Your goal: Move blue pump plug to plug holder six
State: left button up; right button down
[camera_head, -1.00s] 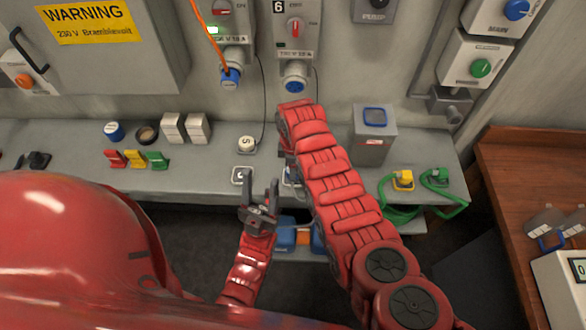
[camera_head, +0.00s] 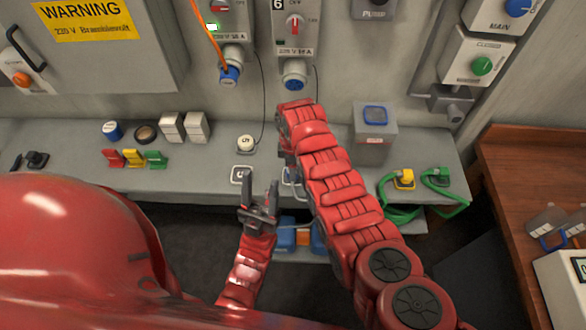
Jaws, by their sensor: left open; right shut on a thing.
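My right gripper (camera_head: 287,164) points down at the front edge of the grey bench, under the bent red wrist. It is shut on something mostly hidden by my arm.
Wall sockets with blue covers (camera_head: 294,82) hang behind, one with an orange cable. A white round plug (camera_head: 246,144) sits behind the holder.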

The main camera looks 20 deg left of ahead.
jog(key=shift+f, duration=0.15)
jog(key=shift+c, duration=0.7)
grip_release()
jog(key=shift+r+b, duration=0.3)
jog(key=shift+r, duration=0.45)
notch_tip(320, 180, up, 6)
jog(key=shift+w+r+b, duration=0.1)
jog(key=shift+b, duration=0.9)
notch_tip(320, 180, up, 10)
jog(key=p, duration=0.5)
jog(key=shift+p, duration=0.35)
